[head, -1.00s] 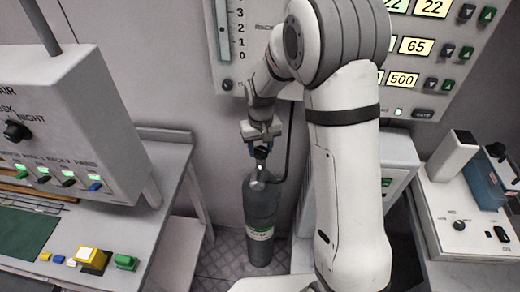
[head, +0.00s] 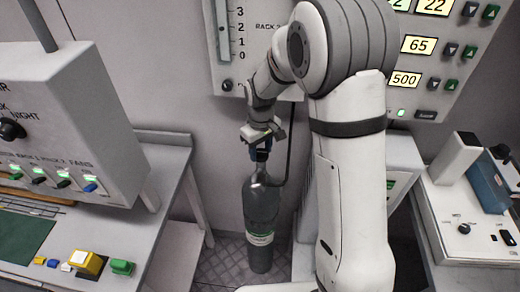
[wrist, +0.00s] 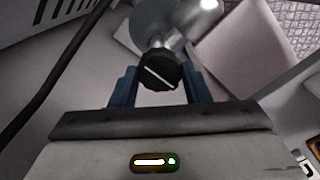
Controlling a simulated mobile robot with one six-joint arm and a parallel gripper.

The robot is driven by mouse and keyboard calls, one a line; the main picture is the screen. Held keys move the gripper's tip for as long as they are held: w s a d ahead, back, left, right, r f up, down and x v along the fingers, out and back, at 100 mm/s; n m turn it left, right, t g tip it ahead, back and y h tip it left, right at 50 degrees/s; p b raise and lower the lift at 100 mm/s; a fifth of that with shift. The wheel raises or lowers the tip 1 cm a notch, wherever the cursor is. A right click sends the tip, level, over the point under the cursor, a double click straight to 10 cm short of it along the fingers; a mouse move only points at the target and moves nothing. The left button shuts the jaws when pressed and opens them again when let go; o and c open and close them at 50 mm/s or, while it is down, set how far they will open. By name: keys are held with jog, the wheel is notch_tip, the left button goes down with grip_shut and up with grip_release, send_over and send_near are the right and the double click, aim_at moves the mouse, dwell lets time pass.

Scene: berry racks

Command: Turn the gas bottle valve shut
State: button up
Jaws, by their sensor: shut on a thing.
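The gas bottle (head: 261,212) is a dark grey cylinder with a pale label, standing upright on the floor below my gripper. Its black round valve knob (wrist: 160,72) has a white line across it, slanting down to the right in the wrist view. My gripper (head: 261,153) is above the bottle's neck. In the wrist view its two blue fingers (wrist: 159,86) are on either side of the knob, shut on it. The bottle's metal neck (wrist: 185,22) shows beyond the knob.
A dark hose (head: 289,150) runs from the bottle's neck up the wall. A bench (head: 160,163) with a grey control box (head: 70,115) stands at left. A white cabinet (head: 400,160) is close at right. A display panel (head: 440,60) hangs on the wall behind.

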aim_at(262, 154)
jog(key=o, duration=1)
jog(key=shift+c, duration=0.2)
notch_tip(262, 154, up, 8)
jog(key=shift+f+b, duration=0.1)
jog(key=shift+b, duration=0.4)
jog(key=shift+s+d, duration=0.1)
jog(key=s+d+r+m+t, duration=0.1)
jog(key=s+d+r+m, duration=0.1)
jog(key=s, duration=0.5)
jog(key=s+d+r+m+t, duration=0.1)
jog(key=s+d+r+m, duration=0.1)
jog(key=s+d, duration=0.3)
jog(key=s+d+r+m+t, duration=0.1)
jog(key=s+d+r+m, duration=0.2)
jog(key=s, duration=0.8)
jog(key=shift+d, duration=0.3)
